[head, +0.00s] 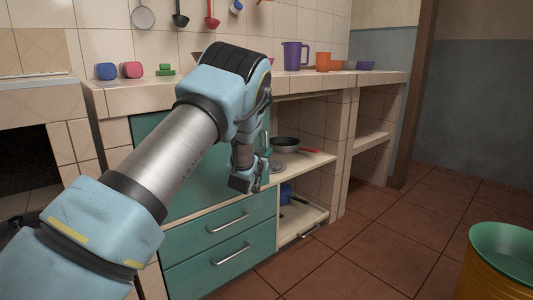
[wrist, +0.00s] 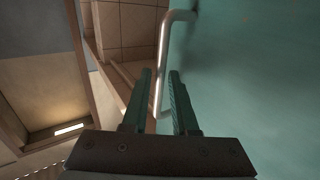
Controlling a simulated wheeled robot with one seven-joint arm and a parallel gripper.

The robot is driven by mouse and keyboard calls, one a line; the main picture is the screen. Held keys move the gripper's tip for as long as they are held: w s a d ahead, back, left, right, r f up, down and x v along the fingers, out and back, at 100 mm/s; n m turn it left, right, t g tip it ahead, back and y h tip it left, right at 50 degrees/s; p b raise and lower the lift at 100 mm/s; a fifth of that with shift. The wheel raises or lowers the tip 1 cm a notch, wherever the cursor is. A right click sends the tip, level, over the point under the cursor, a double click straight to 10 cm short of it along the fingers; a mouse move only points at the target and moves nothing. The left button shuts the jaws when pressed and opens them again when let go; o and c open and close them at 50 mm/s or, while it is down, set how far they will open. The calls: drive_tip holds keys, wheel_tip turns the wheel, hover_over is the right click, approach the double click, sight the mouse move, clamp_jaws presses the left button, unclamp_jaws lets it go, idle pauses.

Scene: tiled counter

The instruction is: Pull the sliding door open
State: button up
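The teal sliding door (head: 182,198) stands upright at the front of the cabinet, largely hidden behind my arm in the head view. It fills the right side of the wrist view (wrist: 250,80). Its metal bar handle (wrist: 163,57) runs down between the two fingers of my gripper (wrist: 161,76). The fingers are apart, one on each side of the bar, with no clear contact visible. In the head view my gripper (head: 243,184) is low in front of the door's right part, and the handle is hard to make out there.
Right of the door is an open compartment with a pan (head: 286,144) on its shelf. Teal drawers (head: 228,226) with metal handles lie below. Cups, including a purple mug (head: 295,55), stand on the tiled counter. A yellow bin (head: 497,275) is at lower right; floor between is clear.

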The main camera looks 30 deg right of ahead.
drive_tip(key=shift+x, duration=0.95)
clamp_jaws()
idle(0.8)
